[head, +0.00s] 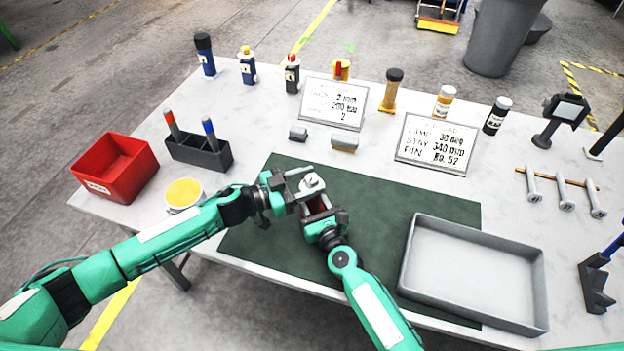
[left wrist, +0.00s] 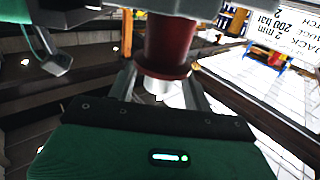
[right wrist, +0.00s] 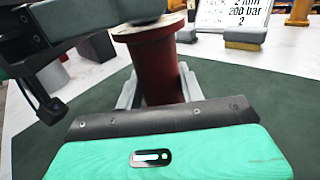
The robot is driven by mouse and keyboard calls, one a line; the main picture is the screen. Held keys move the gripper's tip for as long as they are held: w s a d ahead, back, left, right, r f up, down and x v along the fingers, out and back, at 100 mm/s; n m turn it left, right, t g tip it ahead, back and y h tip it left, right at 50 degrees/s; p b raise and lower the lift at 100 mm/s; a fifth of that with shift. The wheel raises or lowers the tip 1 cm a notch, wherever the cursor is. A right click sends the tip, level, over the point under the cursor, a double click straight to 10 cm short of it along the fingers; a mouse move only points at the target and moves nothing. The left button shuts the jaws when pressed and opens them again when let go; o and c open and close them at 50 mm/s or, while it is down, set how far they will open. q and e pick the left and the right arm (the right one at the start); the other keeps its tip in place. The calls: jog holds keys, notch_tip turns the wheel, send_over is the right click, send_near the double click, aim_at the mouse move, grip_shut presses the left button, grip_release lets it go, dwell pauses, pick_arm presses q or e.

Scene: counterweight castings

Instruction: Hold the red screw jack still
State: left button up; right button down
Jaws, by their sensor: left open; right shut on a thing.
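The red screw jack (head: 314,203) stands on the dark green mat (head: 400,210), its pale metal head (head: 312,183) on top. Its red flanged body shows in the right wrist view (right wrist: 155,70) and in the left wrist view (left wrist: 168,45). My right gripper (head: 319,211) is shut on the red body from the front and hides much of it. My left gripper (head: 303,184) is open at the jack's head, coming from the left. Whether its fingers touch the head, I cannot tell.
A grey tray (head: 408,270) lies right of the jack. A red bin (head: 140,178), a grey holder (head: 215,158) and a yellow-topped tub (head: 171,207) stand to the left. Signs (head: 335,103), small blocks and bottles stand behind. The mat between jack and tray is clear.

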pick_arm(q)
jog(key=shift+w+d, duration=0.2)
jog(key=shift+d, duration=0.35)
jog(key=c, duration=1)
jog(key=shift+m+g, duration=0.3)
